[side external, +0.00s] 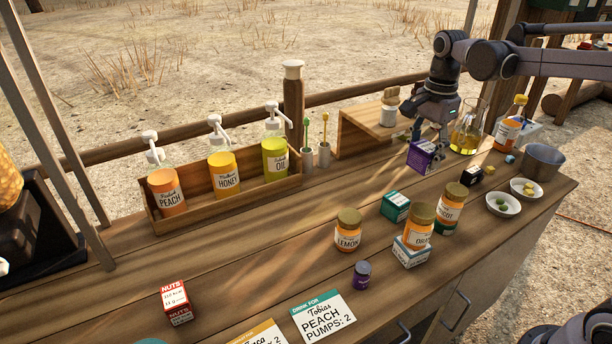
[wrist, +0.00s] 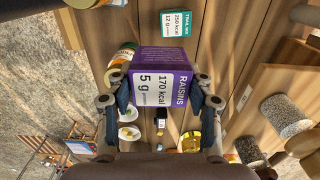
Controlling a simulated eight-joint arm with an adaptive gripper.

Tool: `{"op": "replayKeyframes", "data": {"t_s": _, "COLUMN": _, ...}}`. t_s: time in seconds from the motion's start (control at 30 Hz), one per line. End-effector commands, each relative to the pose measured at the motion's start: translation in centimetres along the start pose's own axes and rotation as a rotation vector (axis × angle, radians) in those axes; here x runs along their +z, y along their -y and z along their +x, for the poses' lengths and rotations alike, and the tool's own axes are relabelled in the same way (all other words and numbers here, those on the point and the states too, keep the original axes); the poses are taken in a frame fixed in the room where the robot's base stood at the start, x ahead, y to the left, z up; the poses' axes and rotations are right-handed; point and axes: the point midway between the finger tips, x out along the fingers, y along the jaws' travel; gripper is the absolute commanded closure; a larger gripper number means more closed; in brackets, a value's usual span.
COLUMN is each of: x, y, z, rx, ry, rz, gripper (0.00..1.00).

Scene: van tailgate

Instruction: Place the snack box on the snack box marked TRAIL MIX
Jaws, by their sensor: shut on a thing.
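My gripper (side external: 430,140) is shut on a purple snack box (side external: 421,157) marked RAISINS. It holds the box tilted in the side view, apparently above the table. In the wrist view the purple box (wrist: 165,75) sits between both fingers (wrist: 162,98), its label facing the camera. The teal snack box (side external: 396,206) lies on the table to the lower left of the held box. In the wrist view this teal box (wrist: 175,23) reads TRAIL MIX and lies beyond the held box. Its visible top is bare.
Near the teal box stand a lemon jar (side external: 348,232), an orange jar (side external: 418,226) on a white-blue box (side external: 411,254), and another orange jar (side external: 450,211). A small black box (side external: 470,178), flask (side external: 466,135) and wooden riser (side external: 362,132) are near my gripper.

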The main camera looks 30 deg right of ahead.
Motion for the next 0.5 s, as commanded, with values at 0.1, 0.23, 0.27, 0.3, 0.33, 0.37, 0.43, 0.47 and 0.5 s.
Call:
{"op": "replayKeyframes", "data": {"t_s": 0.1, "x": -3.5, "y": -2.0, "z": -0.6, "rx": 0.0, "ry": 0.0, "rz": 0.008, "gripper": 0.81}}
{"op": "replayKeyframes", "data": {"t_s": 0.23, "x": -5.7, "y": -3.4, "z": -1.0, "rx": -0.001, "ry": 0.0, "rz": 0.005, "gripper": 0.81}}
{"op": "replayKeyframes", "data": {"t_s": 0.27, "x": -6.1, "y": -3.7, "z": -1.1, "rx": -0.001, "ry": 0.0, "rz": 0.005, "gripper": 0.81}}
{"op": "replayKeyframes", "data": {"t_s": 0.3, "x": -6.4, "y": -3.9, "z": -1.1, "rx": -0.001, "ry": 0.0, "rz": 0.003, "gripper": 0.81}}
{"op": "replayKeyframes", "data": {"t_s": 0.33, "x": -6.5, "y": -4.0, "z": -1.1, "rx": -0.001, "ry": 0.0, "rz": 0.003, "gripper": 0.81}}
{"op": "replayKeyframes", "data": {"t_s": 0.37, "x": -6.5, "y": -4.0, "z": -1.1, "rx": -0.001, "ry": 0.0, "rz": 0.002, "gripper": 0.81}}
{"op": "replayKeyframes", "data": {"t_s": 0.43, "x": -6.2, "y": -3.8, "z": -0.8, "rx": -0.001, "ry": 0.0, "rz": -0.001, "gripper": 0.81}}
{"op": "replayKeyframes", "data": {"t_s": 0.47, "x": -6.0, "y": -3.5, "z": -0.6, "rx": -0.001, "ry": 0.0, "rz": -0.003, "gripper": 0.81}}
{"op": "replayKeyframes", "data": {"t_s": 0.5, "x": -5.5, "y": -3.2, "z": -0.2, "rx": -0.001, "ry": 0.0, "rz": -0.004, "gripper": 0.81}}
